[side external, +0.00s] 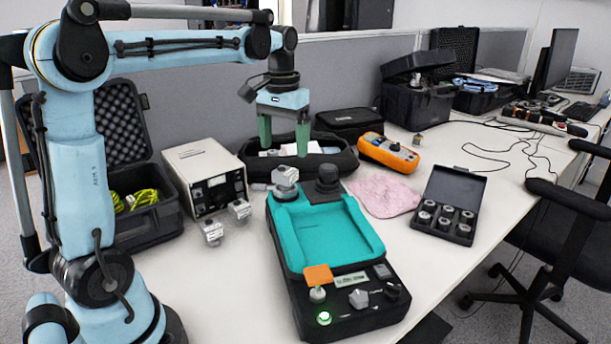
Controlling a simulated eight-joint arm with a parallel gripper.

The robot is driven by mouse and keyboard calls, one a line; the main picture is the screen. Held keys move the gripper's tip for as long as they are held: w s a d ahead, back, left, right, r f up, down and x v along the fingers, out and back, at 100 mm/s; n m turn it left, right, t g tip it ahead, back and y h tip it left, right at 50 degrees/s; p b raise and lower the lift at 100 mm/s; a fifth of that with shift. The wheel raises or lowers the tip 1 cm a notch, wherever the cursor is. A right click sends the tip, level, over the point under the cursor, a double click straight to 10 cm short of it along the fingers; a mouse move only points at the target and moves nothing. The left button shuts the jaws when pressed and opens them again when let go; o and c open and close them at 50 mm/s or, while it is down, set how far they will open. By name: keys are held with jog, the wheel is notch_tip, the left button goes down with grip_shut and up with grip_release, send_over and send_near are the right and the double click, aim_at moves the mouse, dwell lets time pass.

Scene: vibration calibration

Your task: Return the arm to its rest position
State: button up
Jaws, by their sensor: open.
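My arm rises at the left of the side external view and reaches across the top. My gripper (284,150) hangs from it with its green fingers pointing down. The fingers are apart, with nothing seen held between them. The gripper appears above or in front of an open black pouch (342,163) with small items in it; the exact gap is hard to judge. The calibration device (330,237), teal and black, stands nearer on the table. A silver block (285,180) with a round top sits at its far left corner, beside a black knob (327,180).
A white instrument box (204,172), small metal cubes (212,232) and an open case (147,222) with a yellow cable stand left. An orange meter (388,152), pink cloth (384,195) and box of weights (446,208) lie right. The table's front right is clear.

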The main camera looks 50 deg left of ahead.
notch_tip(320, 180, up, 4)
jog(key=s+d+f+m+t, duration=0.1)
jog(key=s+d+f+t, duration=0.1)
jog(key=s+d+f, duration=0.1)
jog(key=s+d+f+m+t, duration=0.2)
jog(key=s+d+f, duration=0.1)
jog(key=d, duration=0.3)
jog(key=s+d+f+m+t, duration=0.1)
jog(key=s+d+f+t, duration=0.2)
jog(key=d+f, duration=0.1)
jog(key=shift+s+d+f+m, duration=0.15)
jog(key=shift+f+m, duration=0.15)
dwell(0.4)
